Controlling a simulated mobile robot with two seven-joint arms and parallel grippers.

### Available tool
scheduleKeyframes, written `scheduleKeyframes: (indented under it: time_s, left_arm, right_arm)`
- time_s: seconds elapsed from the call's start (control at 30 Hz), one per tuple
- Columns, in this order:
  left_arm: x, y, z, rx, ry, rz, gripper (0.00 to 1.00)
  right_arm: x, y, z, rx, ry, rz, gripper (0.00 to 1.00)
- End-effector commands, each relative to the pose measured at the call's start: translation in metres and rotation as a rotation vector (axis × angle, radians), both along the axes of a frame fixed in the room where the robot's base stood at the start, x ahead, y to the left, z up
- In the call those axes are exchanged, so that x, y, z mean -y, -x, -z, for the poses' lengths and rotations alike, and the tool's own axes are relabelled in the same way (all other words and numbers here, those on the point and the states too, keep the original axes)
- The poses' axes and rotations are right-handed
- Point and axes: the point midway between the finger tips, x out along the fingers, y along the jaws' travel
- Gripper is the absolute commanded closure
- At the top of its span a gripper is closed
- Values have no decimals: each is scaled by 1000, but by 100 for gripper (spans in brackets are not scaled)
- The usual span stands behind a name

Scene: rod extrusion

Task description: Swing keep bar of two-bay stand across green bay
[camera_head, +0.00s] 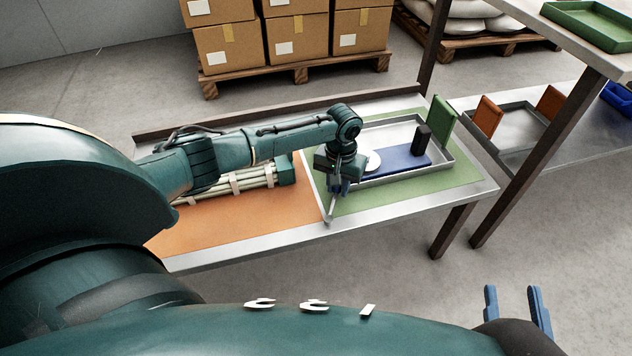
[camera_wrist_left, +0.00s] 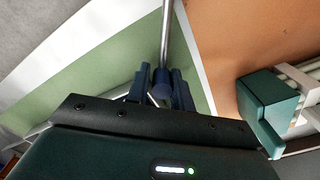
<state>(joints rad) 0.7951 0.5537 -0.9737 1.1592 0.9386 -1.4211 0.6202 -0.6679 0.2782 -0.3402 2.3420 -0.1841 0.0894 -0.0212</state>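The two-bay stand has an orange bay (camera_head: 235,228) on the left and a green bay (camera_head: 400,203) on the right, with a pale divider between them. The keep bar (camera_head: 331,208) is a thin metal rod near the front end of the divider. In the left wrist view the rod (camera_wrist_left: 167,35) ends in a dark blue knob (camera_wrist_left: 162,86). My left gripper (camera_head: 338,188) has its fingers (camera_wrist_left: 160,88) on both sides of this knob and looks shut on it. My right gripper (camera_head: 518,308) is open and empty at the lower right, away from the stand.
A bundle of pale rods (camera_head: 237,184) with a teal end block lies in the orange bay. A dark post (camera_head: 535,155) rises on the right.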

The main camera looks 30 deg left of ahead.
Motion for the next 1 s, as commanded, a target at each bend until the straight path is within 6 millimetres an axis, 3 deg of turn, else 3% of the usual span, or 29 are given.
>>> scheduleKeyframes:
  time_s: [1.0]
  left_arm:
    - [18,-3,0,-1,0,0,77]
  right_arm:
    - [0,0,-9,1,0,0,62]
